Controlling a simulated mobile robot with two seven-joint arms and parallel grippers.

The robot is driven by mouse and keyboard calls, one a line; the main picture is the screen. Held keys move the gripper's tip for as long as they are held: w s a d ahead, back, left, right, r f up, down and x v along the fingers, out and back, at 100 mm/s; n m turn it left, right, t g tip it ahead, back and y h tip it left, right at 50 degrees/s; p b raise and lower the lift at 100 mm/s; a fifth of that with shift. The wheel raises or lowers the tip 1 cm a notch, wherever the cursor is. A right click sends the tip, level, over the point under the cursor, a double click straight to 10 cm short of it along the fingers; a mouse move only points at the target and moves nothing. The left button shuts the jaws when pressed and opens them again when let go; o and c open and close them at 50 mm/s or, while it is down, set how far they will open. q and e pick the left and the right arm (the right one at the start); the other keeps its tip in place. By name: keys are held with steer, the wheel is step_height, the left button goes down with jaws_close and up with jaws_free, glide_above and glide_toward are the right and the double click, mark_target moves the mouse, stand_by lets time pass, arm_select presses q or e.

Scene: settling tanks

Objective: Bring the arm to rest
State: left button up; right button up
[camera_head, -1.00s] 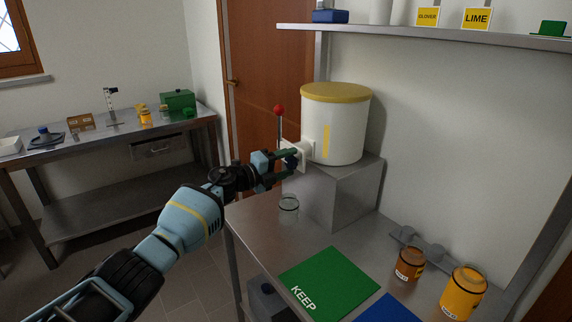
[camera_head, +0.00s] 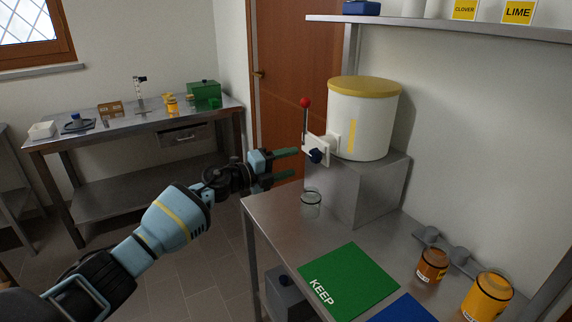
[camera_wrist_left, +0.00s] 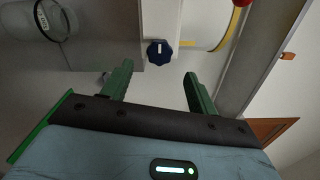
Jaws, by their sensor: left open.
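My left gripper (camera_head: 284,163) is open and empty, its two green fingers apart, in the air left of the white tank (camera_head: 362,122) with the yellow lid. The fingers point toward the tank's valve block with a dark blue knob (camera_head: 316,156) and a red-topped lever (camera_head: 305,115). In the left wrist view the knob (camera_wrist_left: 159,52) lies beyond and between the fingertips (camera_wrist_left: 158,80), with a visible gap. A clear glass jar (camera_head: 311,203) stands on the metal bench below the valve. My right gripper is not in view.
The tank stands on a metal block (camera_head: 368,187) on the bench. A green KEEP mat (camera_head: 350,280), a blue mat (camera_head: 402,309) and two amber jars (camera_head: 432,266) (camera_head: 488,297) are at the front right. A shelf (camera_head: 440,27) hangs above. Open floor lies left of the bench.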

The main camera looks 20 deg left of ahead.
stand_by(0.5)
arm_select(q)
steer(key=s+f+n+g+y, duration=0.2)
steer(key=s+f+n+y, duration=1.1)
steer(key=s+f+n, duration=1)
steer(key=s+d+f+n+g+h, duration=0.1)
steer(key=s+d+f+n+g, duration=0.3)
steer(key=s, duration=1.1)
steer(key=s+a+f+m+g+h, duration=0.1)
steer(key=s+g, duration=0.5)
steer(key=s, duration=0.9)
steer(key=w+d+f+t+h, duration=0.1)
steer(key=w+d+f+t, duration=0.2)
steer(key=w+f+t, duration=0.3)
step_height(320, 180, down, 4)
steer(key=shift+w+f+t+h, duration=0.1)
steer(key=shift+w+t+h, duration=0.25)
steer(key=shift+t, duration=0.35)
